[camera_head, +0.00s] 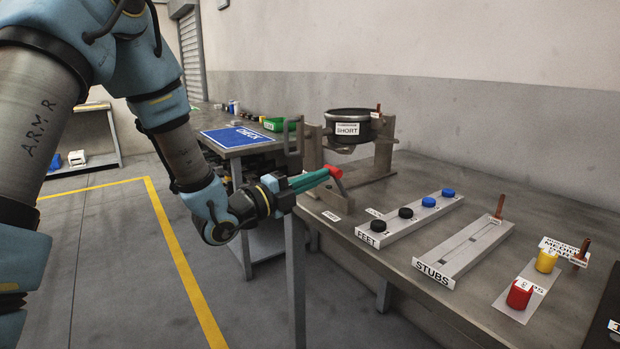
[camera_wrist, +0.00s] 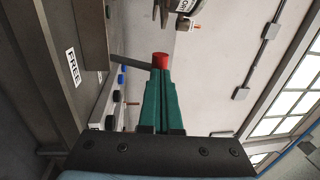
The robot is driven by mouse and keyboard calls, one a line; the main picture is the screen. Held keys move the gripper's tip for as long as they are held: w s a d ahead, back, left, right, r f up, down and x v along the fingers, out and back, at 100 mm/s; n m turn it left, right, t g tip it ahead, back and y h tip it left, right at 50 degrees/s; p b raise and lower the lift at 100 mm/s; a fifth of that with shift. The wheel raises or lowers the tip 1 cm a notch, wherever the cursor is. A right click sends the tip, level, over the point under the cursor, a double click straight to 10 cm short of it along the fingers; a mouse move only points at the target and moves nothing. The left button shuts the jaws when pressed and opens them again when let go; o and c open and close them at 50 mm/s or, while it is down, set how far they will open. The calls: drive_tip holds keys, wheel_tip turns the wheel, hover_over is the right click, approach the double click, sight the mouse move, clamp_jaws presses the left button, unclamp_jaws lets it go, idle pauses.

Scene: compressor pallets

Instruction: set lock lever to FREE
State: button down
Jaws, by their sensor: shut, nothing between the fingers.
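The lock lever is a grey bar (camera_head: 344,189) with a red knob (camera_head: 335,172) at its end, at the near left side of the fixture stand (camera_head: 311,150). In the wrist view the knob (camera_wrist: 161,60) is just beyond the fingertips and the bar (camera_wrist: 132,67) runs left from it. A white FREE label (camera_wrist: 74,67) shows on the left in the wrist view. My gripper (camera_head: 325,174) has green fingers, shut and empty, with the tips (camera_wrist: 162,76) right at the knob. I cannot tell whether they touch it.
A black ring-shaped part labelled SHORT (camera_head: 347,130) sits on the stand. To its right on the bench are the FEET tray (camera_head: 390,232) with black and blue pucks, the STUBS tray (camera_head: 462,258), and red (camera_head: 520,294) and yellow (camera_head: 546,261) cylinders. A blue CHECK board (camera_head: 236,137) lies behind my arm.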

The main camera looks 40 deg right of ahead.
drive_tip(key=shift+d+b, duration=0.15)
drive_tip(key=shift+b, duration=0.2)
drive_tip(key=shift+d+r+b, duration=0.35)
drive_tip(key=shift+d+b, duration=0.15)
drive_tip(key=shift+b, duration=0.2)
